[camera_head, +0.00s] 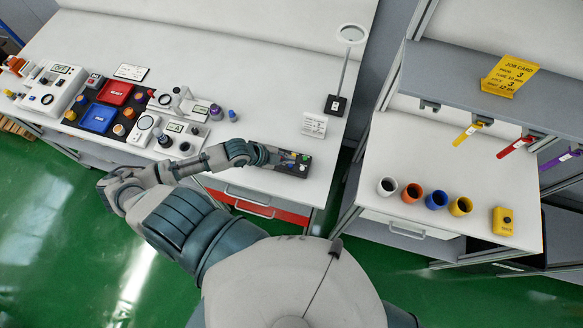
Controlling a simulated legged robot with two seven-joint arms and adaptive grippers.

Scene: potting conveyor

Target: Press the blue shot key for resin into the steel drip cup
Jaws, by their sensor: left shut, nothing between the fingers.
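My left gripper (277,157) is shut and empty. It is at the left side of a small dark block (293,170) with small coloured keys on top, near the bench's front right edge. The gripper covers part of this block. I cannot pick out a steel drip cup for certain; a pale grey cup (387,187) with a dark inside stands on the right table. My right gripper is not in view.
Orange (411,193), blue (437,199) and yellow (461,206) cups stand in a row on the right table beside a yellow box (503,222). Red (115,93) and blue (98,118) trays and devices crowd the left bench. A stand (336,104) rises behind the block.

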